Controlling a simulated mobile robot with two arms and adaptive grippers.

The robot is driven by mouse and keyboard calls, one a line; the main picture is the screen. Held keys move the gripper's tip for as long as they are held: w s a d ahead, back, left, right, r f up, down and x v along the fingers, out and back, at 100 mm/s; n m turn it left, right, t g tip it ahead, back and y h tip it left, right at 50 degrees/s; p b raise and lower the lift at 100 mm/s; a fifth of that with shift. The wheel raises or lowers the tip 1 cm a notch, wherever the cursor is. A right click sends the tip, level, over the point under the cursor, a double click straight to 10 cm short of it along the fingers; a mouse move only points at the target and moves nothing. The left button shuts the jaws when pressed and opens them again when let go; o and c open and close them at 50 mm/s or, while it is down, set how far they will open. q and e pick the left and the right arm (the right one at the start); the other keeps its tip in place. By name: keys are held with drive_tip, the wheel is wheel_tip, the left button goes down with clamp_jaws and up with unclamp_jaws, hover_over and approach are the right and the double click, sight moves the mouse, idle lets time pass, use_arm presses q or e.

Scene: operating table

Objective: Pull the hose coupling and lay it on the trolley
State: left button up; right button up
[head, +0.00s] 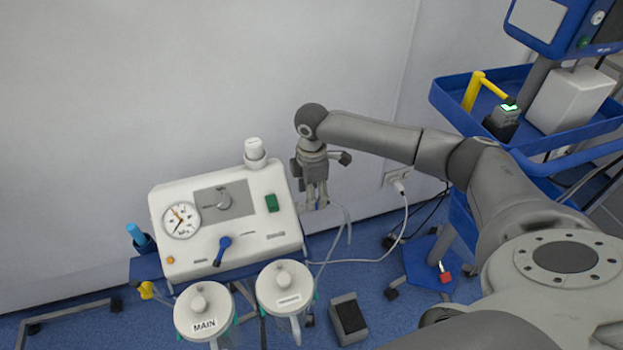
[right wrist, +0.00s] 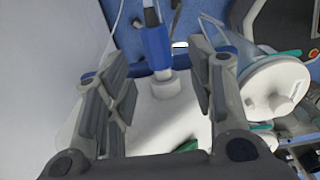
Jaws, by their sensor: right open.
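The hose coupling (right wrist: 155,46) is a blue sleeve on a white port (right wrist: 166,86) of the white suction unit (head: 183,258). A pale hose leads away from its far end. My right gripper (head: 316,203) is at the unit's right side; its fingers point down. In the right wrist view the gripper (right wrist: 160,62) is open, with one finger on each side of the coupling and visible gaps. In the head view the coupling is hidden behind the gripper. The blue trolley (head: 447,108) stands at the right. My left gripper is not in view.
Two lidded jars, one marked MAIN (head: 203,312) and another (head: 285,287), stand in front of the unit. The trolley tray holds a yellow-handled item (head: 474,91) and a white box (head: 570,98). A white cable and a foot pedal (head: 348,318) lie below.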

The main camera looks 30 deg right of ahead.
wheel_tip(320, 180, down, 4)
drive_tip(key=shift+r, duration=0.25)
drive_tip(key=shift+f, duration=0.3)
drive_tip(key=shift+c, duration=0.3)
drive_tip(key=c, duration=1)
drive_tip(key=o, duration=0.3)
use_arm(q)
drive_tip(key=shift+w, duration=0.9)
use_arm(e)
drive_tip(key=shift+w, duration=0.1)
clamp_jaws()
